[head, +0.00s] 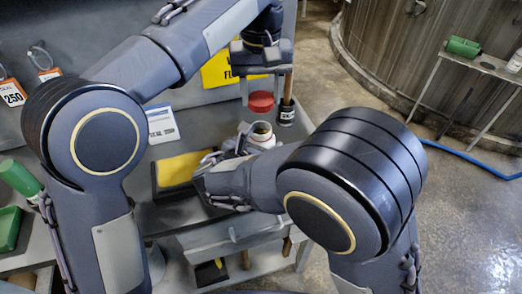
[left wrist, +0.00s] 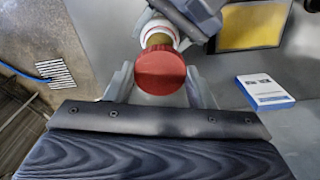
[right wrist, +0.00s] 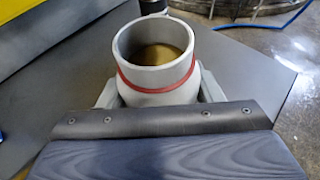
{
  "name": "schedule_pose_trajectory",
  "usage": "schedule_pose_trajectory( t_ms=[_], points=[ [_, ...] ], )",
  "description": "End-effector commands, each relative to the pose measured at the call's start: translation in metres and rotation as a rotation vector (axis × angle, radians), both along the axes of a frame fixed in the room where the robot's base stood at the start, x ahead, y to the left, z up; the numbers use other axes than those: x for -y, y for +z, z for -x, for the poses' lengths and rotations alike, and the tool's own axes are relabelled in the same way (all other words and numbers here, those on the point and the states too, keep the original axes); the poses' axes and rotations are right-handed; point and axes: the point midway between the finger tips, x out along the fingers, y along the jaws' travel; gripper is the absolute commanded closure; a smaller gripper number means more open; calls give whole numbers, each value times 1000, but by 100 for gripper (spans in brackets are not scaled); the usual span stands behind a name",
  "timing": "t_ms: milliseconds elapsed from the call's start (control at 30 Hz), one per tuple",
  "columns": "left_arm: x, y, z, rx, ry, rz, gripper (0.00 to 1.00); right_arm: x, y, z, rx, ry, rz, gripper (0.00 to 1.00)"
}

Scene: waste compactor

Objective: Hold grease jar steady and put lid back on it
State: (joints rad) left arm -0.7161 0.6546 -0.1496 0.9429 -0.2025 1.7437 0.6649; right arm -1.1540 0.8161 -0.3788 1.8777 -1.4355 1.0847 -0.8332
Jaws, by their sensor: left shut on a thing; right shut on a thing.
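The white grease jar (head: 262,138) stands upright and open above the grey bench. My right gripper (head: 245,146) is shut around its body. In the right wrist view the jar (right wrist: 160,84) has a red band below its rim and brownish-yellow grease inside. My left gripper (head: 262,88) is shut on the red lid (head: 261,102) and holds it above and apart from the jar, a little farther back in the head view. In the left wrist view the round lid (left wrist: 160,73) sits between the fingers, with the jar (left wrist: 160,32) partly hidden beyond it.
A yellow-topped black tray (head: 177,170) lies left of the jar on the bench. A dark cylindrical container (head: 287,112) stands at the back right. A blue hose (head: 465,158) crosses the floor at right.

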Motion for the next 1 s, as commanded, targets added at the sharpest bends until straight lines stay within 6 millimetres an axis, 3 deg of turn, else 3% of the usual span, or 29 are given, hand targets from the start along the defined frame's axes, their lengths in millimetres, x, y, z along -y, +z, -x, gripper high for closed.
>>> schedule_pose_trajectory(
  t_ms=[100,233,567,1000],
  points=[
    [0,0,0,0,0,0,76,0,0,0,0,0,0,82],
    [0,-7,0,-1,0,-1,76,0,0,0,0,0,0,82],
    [0,-48,1,0,-1,0,76,0,0,0,0,0,0,82],
    [0,-49,1,1,0,1,76,0,0,0,1,0,0,82]
  ],
)
